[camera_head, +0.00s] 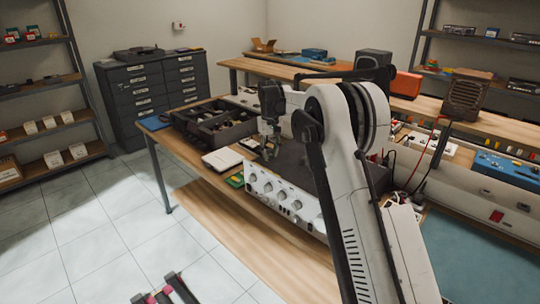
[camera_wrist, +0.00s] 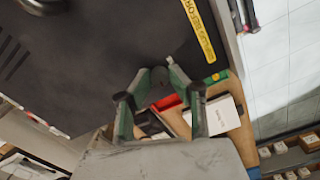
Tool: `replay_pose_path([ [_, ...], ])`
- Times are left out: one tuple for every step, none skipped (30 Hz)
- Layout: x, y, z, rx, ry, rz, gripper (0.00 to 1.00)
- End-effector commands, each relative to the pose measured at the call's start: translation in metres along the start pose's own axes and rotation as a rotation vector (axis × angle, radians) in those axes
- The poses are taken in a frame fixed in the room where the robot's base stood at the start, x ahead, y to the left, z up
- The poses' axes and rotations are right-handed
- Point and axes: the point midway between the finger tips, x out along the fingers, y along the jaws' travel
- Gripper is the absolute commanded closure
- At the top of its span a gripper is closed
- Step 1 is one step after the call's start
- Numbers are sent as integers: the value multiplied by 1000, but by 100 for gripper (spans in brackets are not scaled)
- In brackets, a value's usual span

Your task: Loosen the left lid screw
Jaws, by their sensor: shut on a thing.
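The hifi (camera_head: 285,195) is a silver-fronted unit with several knobs, standing on the wooden bench. Its dark lid (camera_wrist: 90,60) fills much of the wrist view and carries a yellow label (camera_wrist: 198,28). My gripper (camera_head: 268,148) points down at the left part of the lid. In the wrist view its green-edged fingers (camera_wrist: 160,88) close around a small dark round thing (camera_wrist: 158,76) near the lid's edge, which looks like the left lid screw. The fingers hide most of it. Whether it has turned cannot be told. The other screws cannot be made out.
A dark divided tray (camera_head: 215,125) and a white box (camera_head: 222,160) stand left of the hifi, the box also showing in the wrist view (camera_wrist: 222,115). A small green and yellow thing (camera_head: 235,180) lies nearby.

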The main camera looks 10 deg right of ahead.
Motion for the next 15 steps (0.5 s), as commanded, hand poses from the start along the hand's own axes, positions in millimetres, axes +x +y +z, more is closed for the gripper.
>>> replay_pose_path([
  [1,0,0,-44,0,0,100],
  [1,0,0,-73,0,0,100],
  [1,0,0,-111,0,0,100],
  [1,0,0,-139,0,0,100],
  [1,0,0,-168,0,0,100],
  [1,0,0,-206,0,1,100],
  [1,0,0,-234,0,1,100],
  [1,0,0,-263,0,1,100],
  [1,0,0,-301,0,1,100],
  [1,0,0,-329,0,1,100],
  [1,0,0,-358,0,1,100],
  [1,0,0,-396,0,1,100],
  [1,0,0,-424,0,1,100],
  [1,0,0,-453,0,1,100],
  [1,0,0,-491,0,1,100],
])
